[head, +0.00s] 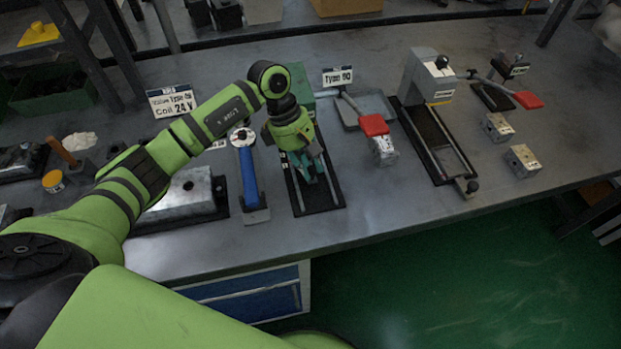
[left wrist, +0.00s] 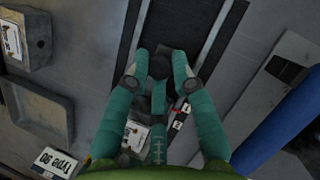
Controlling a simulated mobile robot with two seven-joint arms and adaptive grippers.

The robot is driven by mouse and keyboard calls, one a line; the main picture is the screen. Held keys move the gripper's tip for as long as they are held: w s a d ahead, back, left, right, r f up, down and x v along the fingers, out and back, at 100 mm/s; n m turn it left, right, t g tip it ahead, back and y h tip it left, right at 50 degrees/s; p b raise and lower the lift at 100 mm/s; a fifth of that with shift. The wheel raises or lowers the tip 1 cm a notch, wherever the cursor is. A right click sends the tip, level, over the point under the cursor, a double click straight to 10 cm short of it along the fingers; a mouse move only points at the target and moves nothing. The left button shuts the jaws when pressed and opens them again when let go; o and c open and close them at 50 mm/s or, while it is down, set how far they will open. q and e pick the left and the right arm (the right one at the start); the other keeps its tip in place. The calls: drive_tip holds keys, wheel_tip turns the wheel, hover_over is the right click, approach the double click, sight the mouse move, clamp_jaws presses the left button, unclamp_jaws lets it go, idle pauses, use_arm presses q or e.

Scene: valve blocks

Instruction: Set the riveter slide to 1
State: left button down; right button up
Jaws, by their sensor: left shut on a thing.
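The riveter slide under my left gripper has a dark base with rails (head: 331,190) and a green housing (head: 300,92) behind it. My left gripper (head: 312,176) points down over the rails, its teal fingers shut. In the left wrist view the fingers (left wrist: 160,75) close around a dark knob (left wrist: 159,64) on the slide; the fingers hide much of it. A small scale label (left wrist: 178,119) with the numbers 1 and 2 and a red mark shows beside the fingers. I cannot tell exactly which number the slide stands at. My right gripper is not in view.
A blue-handled tool (head: 248,172) lies close left of the rails. A red-handled lever (head: 373,125) and a metal block (head: 384,151) are to the right. Another railed device (head: 436,140) stands farther right, near two metal blocks (head: 522,160). The bench front between them is clear.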

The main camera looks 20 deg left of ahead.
use_arm(q)
drive_tip(key=shift+s+d+r, duration=0.1)
drive_tip(key=shift+d+r, duration=0.1)
drive_tip(key=shift+d, duration=0.1)
drive_tip(key=c, duration=1.1)
unclamp_jaws()
drive_tip(key=shift+f, duration=0.1)
drive_tip(key=shift+o, duration=0.2)
drive_tip(key=v, duration=1.2)
